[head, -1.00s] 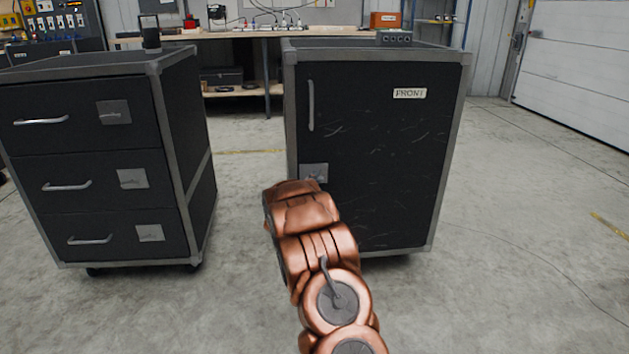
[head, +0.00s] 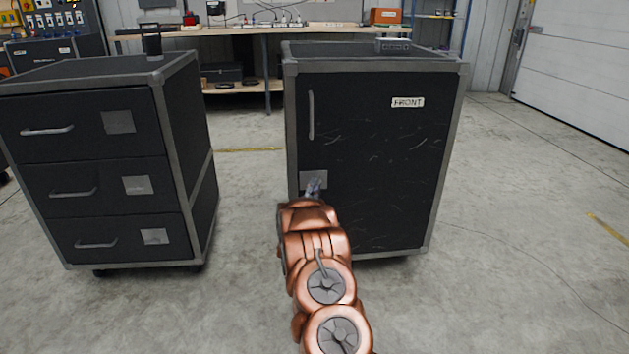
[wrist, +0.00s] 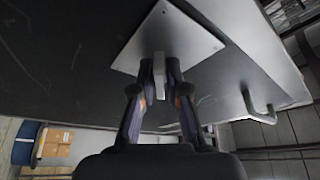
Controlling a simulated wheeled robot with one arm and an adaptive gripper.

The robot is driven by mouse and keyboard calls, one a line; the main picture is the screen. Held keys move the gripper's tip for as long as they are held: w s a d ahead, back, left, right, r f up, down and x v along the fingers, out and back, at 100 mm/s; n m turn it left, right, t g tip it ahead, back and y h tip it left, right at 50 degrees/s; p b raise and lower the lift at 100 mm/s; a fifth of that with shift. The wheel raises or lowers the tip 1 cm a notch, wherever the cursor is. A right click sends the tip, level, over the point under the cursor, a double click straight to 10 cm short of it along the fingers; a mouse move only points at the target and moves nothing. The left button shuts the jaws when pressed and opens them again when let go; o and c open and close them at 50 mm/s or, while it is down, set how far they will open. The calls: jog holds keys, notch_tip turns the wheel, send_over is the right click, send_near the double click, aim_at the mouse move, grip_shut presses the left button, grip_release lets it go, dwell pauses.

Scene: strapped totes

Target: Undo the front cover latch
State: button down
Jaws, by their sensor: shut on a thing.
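The front cover (head: 375,165) is the dark door of the right cabinet, marked FRONT, with a vertical handle (head: 311,115) at its upper left. It appears closed. The latch plate (head: 313,179) is a square grey plate at the door's left edge, below the handle. In the wrist view the plate (wrist: 190,42) has a small pale latch lever (wrist: 159,72) in front of it. My gripper (wrist: 160,80) is shut on this lever, one finger on each side. In the head view my arm partly hides the gripper and lever.
A drawer cabinet (head: 100,165) on casters stands to the left, with a floor gap between the two. A workbench (head: 270,31) is behind. The floor to the right (head: 520,230) is clear. A small grey box (head: 392,44) sits on the right cabinet's top.

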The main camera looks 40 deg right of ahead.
jog(key=n+t+p, duration=0.1)
jog(key=n+p, duration=0.1)
jog(key=n, duration=0.1)
jog(key=n+t+y+p, duration=0.1)
jog(key=n+t+p, duration=0.1)
jog(key=n, duration=0.2)
jog(key=shift+r+n+p, duration=0.15)
jog(key=shift+n+p, duration=0.15)
jog(key=shift+p, duration=0.1)
jog(key=shift+n+t+y+p, duration=0.7)
jog(key=shift+n+p, duration=0.25)
jog(key=shift+n, duration=0.7)
jog(key=shift+n+t+y+p, duration=0.65)
jog(key=shift+n+p, duration=0.3)
jog(key=shift+n, duration=0.7)
jog(key=shift+a, duration=0.1)
jog(key=c, duration=1.3)
grip_release()
jog(key=shift+f+v, duration=0.15)
jog(key=shift+v, duration=2.8)
jog(key=shift+f+v, duration=0.2)
jog(key=shift+v, duration=2.8)
